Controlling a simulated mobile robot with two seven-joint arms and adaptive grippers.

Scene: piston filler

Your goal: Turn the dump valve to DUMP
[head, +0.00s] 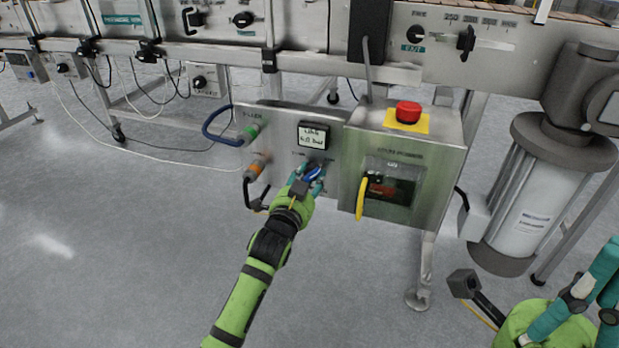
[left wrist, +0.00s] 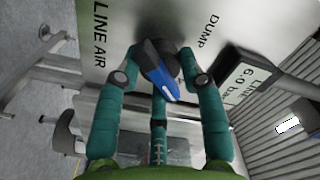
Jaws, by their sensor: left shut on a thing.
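The dump valve is a blue lever (left wrist: 157,70) on a dark hub, on a metal panel in the left wrist view. "LINE AIR" is printed to its left and "DUMP" to its upper right. The lever slants, with its free end toward the palm. My left gripper (left wrist: 160,80) is shut on the lever, with teal fingers on both sides. In the head view the left gripper (head: 307,180) is at the panel, over the lever (head: 312,174), which is partly hidden. My right gripper (head: 592,290) is at the lower right, cut by the edge, away from the panel; its opening is unclear.
A pressure display (head: 313,136) sits just above the valve. Right of it is a steel box (head: 450,135) with a red emergency button (head: 408,112) and a yellow handle (head: 361,198). Hoses plug in at the panel's left. A grey cylinder (head: 530,200) stands at right. Floor below is clear.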

